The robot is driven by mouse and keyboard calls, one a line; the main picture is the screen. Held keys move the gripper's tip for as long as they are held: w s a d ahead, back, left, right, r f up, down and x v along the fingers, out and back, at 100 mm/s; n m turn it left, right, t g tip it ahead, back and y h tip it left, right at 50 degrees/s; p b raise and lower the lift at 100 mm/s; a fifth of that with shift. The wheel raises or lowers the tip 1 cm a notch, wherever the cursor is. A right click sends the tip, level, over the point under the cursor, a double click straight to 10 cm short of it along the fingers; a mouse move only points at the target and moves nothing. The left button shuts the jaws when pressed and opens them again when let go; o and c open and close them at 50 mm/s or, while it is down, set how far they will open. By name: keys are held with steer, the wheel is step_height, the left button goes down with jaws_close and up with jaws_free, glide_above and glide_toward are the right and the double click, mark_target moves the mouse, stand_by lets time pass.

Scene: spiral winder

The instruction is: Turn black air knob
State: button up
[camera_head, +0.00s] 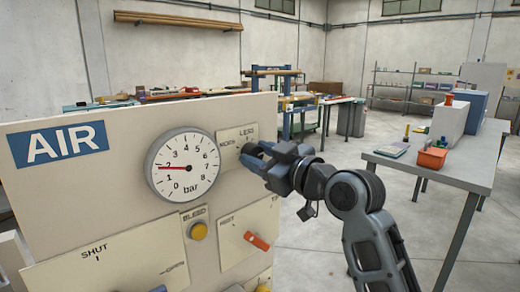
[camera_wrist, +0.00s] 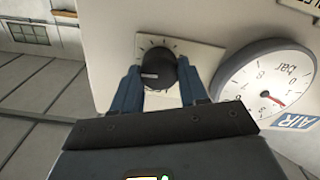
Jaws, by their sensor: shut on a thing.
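The black air knob (camera_wrist: 158,68) sits on a light plate with tick marks, and it shows in the wrist view between my two blue fingers. My gripper (camera_wrist: 160,85) is shut on the knob, one finger on each side. In the head view my gripper (camera_head: 258,155) reaches the panel from the right and hides most of the knob. The pressure gauge (camera_head: 183,165) is left of the knob, with its red needle near 2 bar. The gauge also shows in the wrist view (camera_wrist: 262,82).
The cream panel (camera_head: 120,195) carries a blue AIR sign (camera_head: 58,144), a yellow bleed button (camera_head: 198,231) and an orange lever (camera_head: 257,241) below the knob. A grey table (camera_head: 440,165) with an orange bin (camera_head: 432,158) stands at the right. Open floor lies between panel and table.

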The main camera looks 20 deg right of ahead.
steer(key=m+p, duration=0.4)
steer(key=m, duration=0.2)
steer(key=shift+r, duration=0.15)
steer(key=m+p, duration=0.2)
steer(key=m, duration=0.1)
steer(key=shift+m, duration=0.4)
steer(key=shift+d+m+p, duration=0.1)
steer(key=shift+m+p, duration=0.9)
steer(key=shift+m, duration=0.5)
steer(key=shift+f, duration=0.2)
steer(key=o, duration=1.1)
steer(key=shift+c, duration=0.2)
